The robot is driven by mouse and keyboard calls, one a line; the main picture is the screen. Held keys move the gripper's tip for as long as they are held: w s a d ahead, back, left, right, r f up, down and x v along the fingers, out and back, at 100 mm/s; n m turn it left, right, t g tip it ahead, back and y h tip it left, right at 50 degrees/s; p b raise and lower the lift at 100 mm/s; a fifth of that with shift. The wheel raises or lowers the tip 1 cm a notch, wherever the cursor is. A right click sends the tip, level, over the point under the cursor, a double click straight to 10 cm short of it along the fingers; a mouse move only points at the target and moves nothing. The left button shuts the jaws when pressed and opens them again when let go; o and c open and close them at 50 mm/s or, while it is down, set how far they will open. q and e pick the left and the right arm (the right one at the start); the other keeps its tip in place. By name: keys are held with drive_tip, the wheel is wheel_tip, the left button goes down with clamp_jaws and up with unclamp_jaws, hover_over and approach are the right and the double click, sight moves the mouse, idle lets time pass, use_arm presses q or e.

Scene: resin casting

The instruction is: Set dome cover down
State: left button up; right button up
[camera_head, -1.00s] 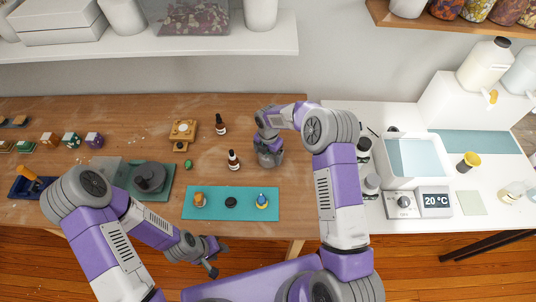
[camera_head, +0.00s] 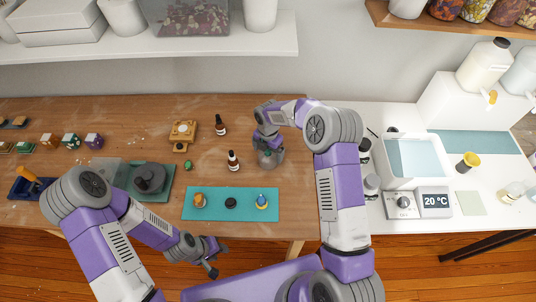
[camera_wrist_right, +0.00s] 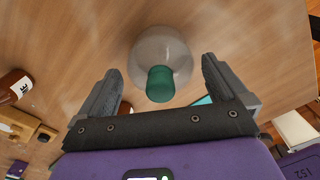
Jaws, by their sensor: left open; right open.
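The dome cover (camera_wrist_right: 160,50) is clear with a green knob and stands on the wooden table in the right wrist view. It also shows in the head view (camera_head: 271,158), partly hidden under my right gripper. My right gripper (camera_wrist_right: 160,82) is open, with one finger on each side of the dome and its green knob and a gap on both sides. My left gripper (camera_head: 212,258) is open and empty, in front of the table's front edge and low in the head view.
A teal mat (camera_head: 247,214) with three small items lies in front of the dome. Two dark bottles, one of them the near bottle (camera_head: 233,160), stand to its left.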

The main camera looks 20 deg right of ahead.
wheel_tip(320, 180, up, 9)
drive_tip(key=shift+r+p, duration=0.2)
drive_tip(key=shift+p, duration=0.15)
idle(0.3)
